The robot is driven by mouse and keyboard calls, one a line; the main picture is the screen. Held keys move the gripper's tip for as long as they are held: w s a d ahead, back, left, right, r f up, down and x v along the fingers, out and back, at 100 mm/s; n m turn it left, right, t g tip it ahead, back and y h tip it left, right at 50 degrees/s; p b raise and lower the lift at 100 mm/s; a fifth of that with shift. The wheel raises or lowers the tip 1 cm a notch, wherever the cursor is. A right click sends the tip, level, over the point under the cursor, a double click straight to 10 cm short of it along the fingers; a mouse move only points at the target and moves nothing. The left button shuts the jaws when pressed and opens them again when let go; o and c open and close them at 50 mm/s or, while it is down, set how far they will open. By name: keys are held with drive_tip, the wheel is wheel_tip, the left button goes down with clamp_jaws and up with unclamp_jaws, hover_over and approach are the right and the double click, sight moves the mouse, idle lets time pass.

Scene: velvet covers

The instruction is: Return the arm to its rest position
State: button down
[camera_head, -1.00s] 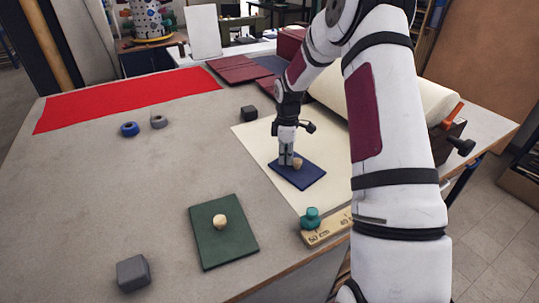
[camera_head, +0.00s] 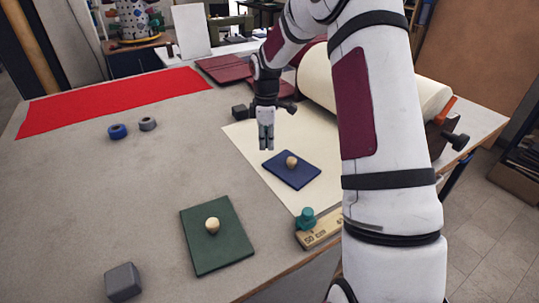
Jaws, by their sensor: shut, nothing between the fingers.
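My gripper (camera_head: 266,146) is shut and empty. It points down and hangs in the air above the cream sheet, behind and to the left of the blue pad, apart from it. The blue pad (camera_head: 277,170) lies on the cream sheet (camera_head: 239,139) with a pale round knob (camera_head: 291,162) on it. A green pad (camera_head: 205,256) lies nearer the front of the table and also bears a pale round knob (camera_head: 212,225). My arm comes in from the right and hides part of the table's right side.
A grey block (camera_head: 123,281) sits at the front left. A dark block (camera_head: 240,111) stands behind my gripper. A blue ring (camera_head: 118,131) and a grey ring (camera_head: 148,124) lie near the red cloth (camera_head: 112,97).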

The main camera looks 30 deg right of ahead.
drive_tip(key=s+a+r+m+t, duration=0.1)
drive_tip(key=s+a+r+m, duration=0.15)
drive_tip(key=s+r, duration=0.35)
drive_tip(key=s+a+r+m+h, duration=0.1)
drive_tip(key=s+a+r, duration=0.25)
drive_tip(key=r, duration=0.35)
drive_tip(key=s+a+r+m+t, duration=0.1)
drive_tip(key=s+a+r+m, duration=0.1)
drive_tip(key=s+a+r, duration=0.4)
drive_tip(key=s+a+m+t, duration=0.1)
drive_tip(key=s+a+m, duration=0.1)
drive_tip(key=s, duration=0.6)
drive_tip(key=s+a+r+m+t+y, duration=0.1)
drive_tip(key=s+m, duration=0.3)
drive_tip(key=s, duration=0.4)
drive_tip(key=shift+a+r+t, duration=0.2)
drive_tip(key=shift+a+t, duration=0.3)
drive_tip(key=shift+a, duration=0.05)
